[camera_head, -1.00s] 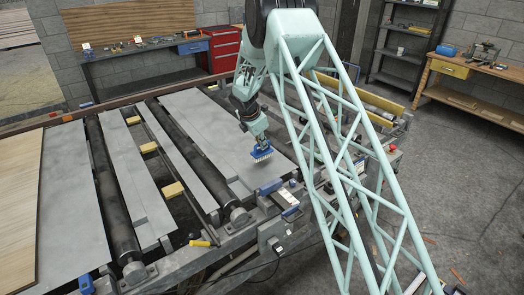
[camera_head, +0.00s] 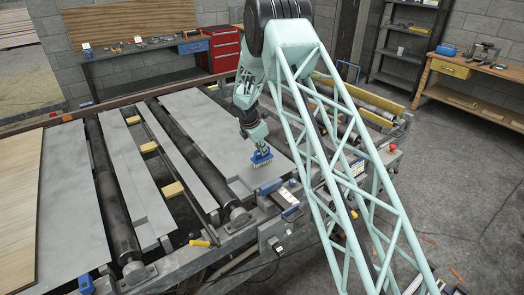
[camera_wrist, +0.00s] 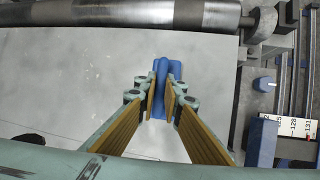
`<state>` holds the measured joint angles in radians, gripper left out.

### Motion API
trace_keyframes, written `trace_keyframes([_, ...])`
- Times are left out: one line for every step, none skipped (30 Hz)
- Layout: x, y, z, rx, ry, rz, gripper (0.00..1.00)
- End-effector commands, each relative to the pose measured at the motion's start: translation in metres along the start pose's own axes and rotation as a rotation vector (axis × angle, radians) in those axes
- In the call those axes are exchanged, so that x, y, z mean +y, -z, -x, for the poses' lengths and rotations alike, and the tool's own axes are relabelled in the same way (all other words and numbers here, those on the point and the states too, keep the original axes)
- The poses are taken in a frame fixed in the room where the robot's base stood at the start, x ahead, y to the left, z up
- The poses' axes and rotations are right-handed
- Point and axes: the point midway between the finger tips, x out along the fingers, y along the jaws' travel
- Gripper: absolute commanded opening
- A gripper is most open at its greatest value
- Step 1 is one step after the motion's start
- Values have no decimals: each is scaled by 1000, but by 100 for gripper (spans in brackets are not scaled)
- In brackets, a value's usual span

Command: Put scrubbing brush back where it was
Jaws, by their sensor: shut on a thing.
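The scrubbing brush (camera_head: 261,159) has a blue body with pale bristles facing down. My gripper (camera_head: 257,147) is shut on it and holds it over the grey metal plate (camera_head: 228,146) near the front edge of the roller table. In the wrist view the blue brush (camera_wrist: 159,73) sits between the two fingers of my gripper (camera_wrist: 166,92), with its top end showing beyond the fingertips. I cannot tell whether the bristles touch the plate.
A blue-and-grey block with a scale (camera_head: 280,196) sits on the table's front rail, right of the brush. A dark roller (camera_head: 200,160) lies left of the plate. Yellow blocks (camera_head: 172,189) stand between plates. A wooden veneer sheet (camera_head: 20,205) lies far left.

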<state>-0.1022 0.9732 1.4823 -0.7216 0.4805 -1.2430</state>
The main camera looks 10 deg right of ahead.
Motion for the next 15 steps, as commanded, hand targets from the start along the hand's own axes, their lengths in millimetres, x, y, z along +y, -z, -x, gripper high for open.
trace_keyframes([0,1,-1,0,0,0,0])
trace_keyframes([0,1,-2,0,0,0,0])
trace_keyframes([0,1,-1,0,0,0,11])
trace_keyframes([0,1,-1,0,0,0,14])
trace_keyframes([0,1,-1,0,0,0,17])
trace_keyframes([0,1,-1,0,0,0,20])
trace_keyframes([0,1,-1,0,0,0,22])
trace_keyframes([0,1,-1,0,0,0,22])
trace_keyframes([0,0,-1,0,0,0,22])
trace_keyframes([0,0,-1,0,0,0,22])
trace_keyframes([0,0,-1,0,0,0,22])
trace_keyframes([0,0,-1,0,0,0,22])
trace_keyframes([0,0,-1,0,0,0,22])
trace_keyframes([0,0,-1,0,0,0,22])
trace_keyframes([0,0,-1,0,0,0,22])
